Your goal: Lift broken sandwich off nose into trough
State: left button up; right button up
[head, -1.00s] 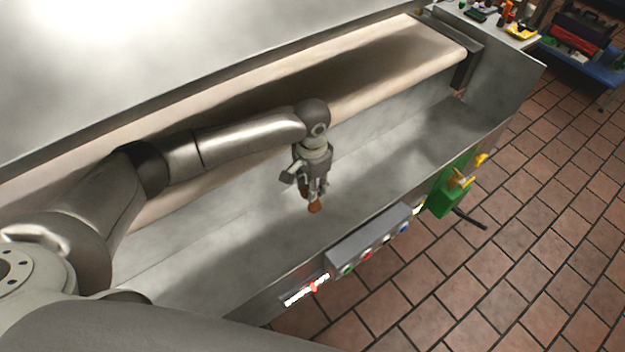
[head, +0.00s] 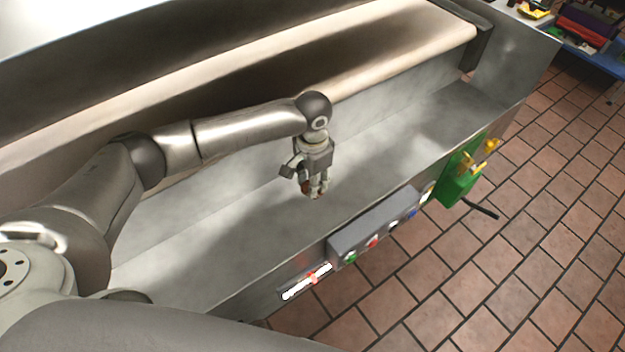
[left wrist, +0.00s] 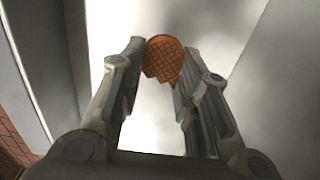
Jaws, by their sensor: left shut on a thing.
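My left gripper (head: 314,192) is over the grey metal trough (head: 240,232), its fingers pointing down. It is shut on a broken sandwich, a brown-orange waffle-patterned piece with a jagged edge. The broken sandwich (left wrist: 163,58) shows between the two fingertips in the left wrist view. In the head view only a small brown part shows by the fingertips. The height of the piece above the trough floor is hard to tell. The nose, the rounded front edge of the cream conveyor belt (head: 420,62), lies behind the gripper. My right gripper is not in view.
A grey control box with coloured buttons (head: 372,226) is on the trough's front side. A green box with yellow parts (head: 460,180) is on the outside to the right. The trough floor around the gripper looks bare. Red tiled floor (head: 540,240) lies beyond.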

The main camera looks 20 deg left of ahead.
pick_arm(q)
jog(key=o, duration=0.8)
jog(key=shift+c, duration=0.2)
notch_tip(320, 180, up, 12)
dwell(0.5)
